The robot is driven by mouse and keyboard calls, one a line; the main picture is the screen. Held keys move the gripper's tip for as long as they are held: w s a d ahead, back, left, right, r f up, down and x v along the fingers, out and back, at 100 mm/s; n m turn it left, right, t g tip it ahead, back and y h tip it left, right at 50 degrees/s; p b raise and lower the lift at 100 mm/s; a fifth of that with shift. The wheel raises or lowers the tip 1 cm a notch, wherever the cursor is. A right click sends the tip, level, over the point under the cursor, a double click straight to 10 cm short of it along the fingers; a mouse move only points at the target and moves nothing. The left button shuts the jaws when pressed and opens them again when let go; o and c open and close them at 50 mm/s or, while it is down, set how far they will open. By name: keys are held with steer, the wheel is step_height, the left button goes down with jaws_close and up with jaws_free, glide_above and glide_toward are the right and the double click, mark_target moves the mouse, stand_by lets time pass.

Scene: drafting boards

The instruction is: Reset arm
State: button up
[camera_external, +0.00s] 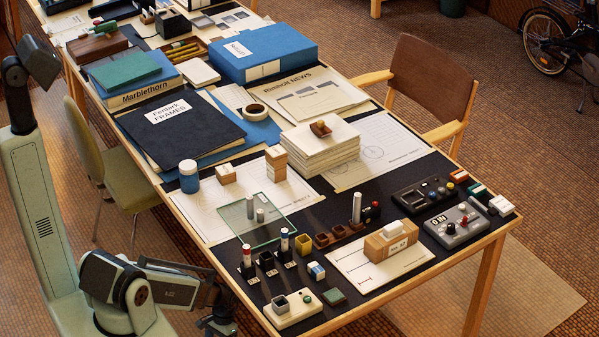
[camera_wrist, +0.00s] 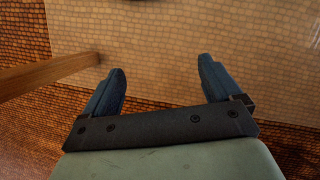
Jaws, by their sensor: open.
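My gripper (camera_wrist: 158,78) shows in the wrist view with its two blue-grey fingers spread wide and nothing between them. In the external view my pale green arm stands at the left, folded low. Its wrist end is beside the table's near left edge, low in the picture, and the fingertips are hidden or cut off there. The long table (camera_external: 189,236) with a wooden edge and dark top fills the middle of the external view. My gripper touches nothing that I can see.
Near the table's front left corner stand a white block with a grey cup (camera_external: 292,308), small dark holders and a glass plate (camera_external: 250,217). A wooden block (camera_external: 391,241) and control boxes (camera_external: 455,224) are further right. A brown chair (camera_external: 430,85) stands behind, a green chair (camera_external: 128,190) at left.

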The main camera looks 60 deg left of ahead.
steer(key=s+d+r+m+g, duration=0.1)
steer(key=s+d+r, duration=0.2)
steer(key=s+d, duration=0.3)
steer(key=s+d+r+m+g+y, duration=0.1)
steer(key=s+d+r+m+g, duration=0.1)
steer(key=s+d, duration=0.4)
steer(key=d+r, duration=0.1)
steer(key=d, duration=0.3)
steer(key=shift+r+y, duration=0.2)
steer(key=shift+y, duration=0.1)
steer(key=shift+s, duration=0.1)
